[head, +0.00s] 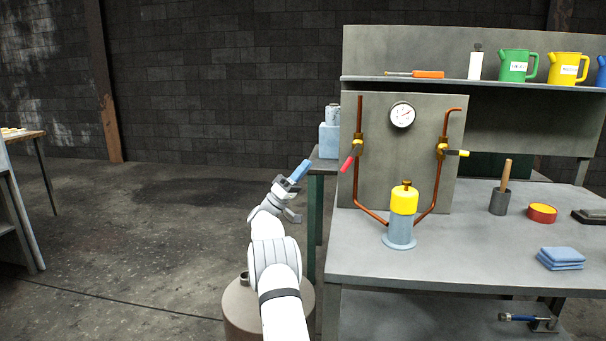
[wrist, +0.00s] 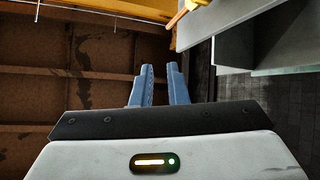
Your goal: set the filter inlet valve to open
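A filter with a yellow top (head: 404,200) and a grey-blue body stands on the bench, with a copper pipe running up each side. The left pipe has a brass valve (head: 358,146) whose red-tipped lever (head: 348,161) slants down and left. The right pipe has a brass valve (head: 441,150) whose yellow-tipped lever (head: 459,153) points right, nearly level. No label shows which valve is the inlet. My gripper (head: 304,168) is left of the bench, apart from both valves. In the wrist view its blue fingers (wrist: 160,70) stand a little apart, with nothing between them.
A round gauge (head: 402,115) is on the grey panel (head: 385,180) between the pipes. A light blue container (head: 329,140) stands left of the panel. The bench also holds a grey pot (head: 499,203), a red-and-yellow tin (head: 542,213) and blue cloths (head: 561,258). Open floor lies left.

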